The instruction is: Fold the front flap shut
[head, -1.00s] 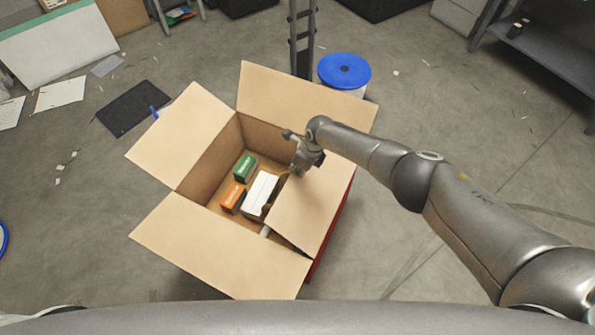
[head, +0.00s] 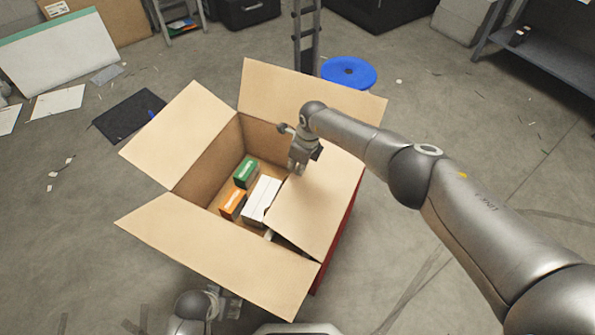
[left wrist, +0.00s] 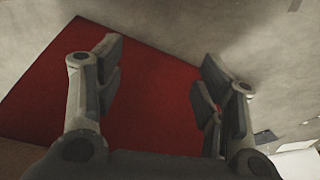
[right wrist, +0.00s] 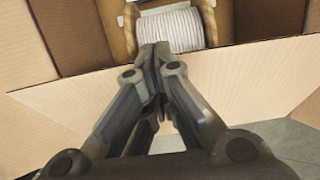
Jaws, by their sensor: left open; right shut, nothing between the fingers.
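The open cardboard box stands on the floor with its red outer side (head: 338,235) showing at the right. Its front flap (head: 215,250) is spread outward on the near side. The right flap (head: 318,205) lies inward over part of the opening. The left flap (head: 180,135) and back flap (head: 305,100) stand outward. My right gripper (head: 297,170) is shut and empty at the right flap's inner edge; it also shows in the right wrist view (right wrist: 155,50). My left gripper (head: 228,300) is open, low beyond the front flap's outer edge. The left wrist view shows the red box wall (left wrist: 150,95) between its fingers (left wrist: 160,65).
Inside the box are a green carton (head: 246,172), an orange carton (head: 233,205) and a white carton (head: 261,200). A white-wound spool (right wrist: 170,28) shows in the right wrist view. A blue round lid (head: 348,72) is behind the box.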

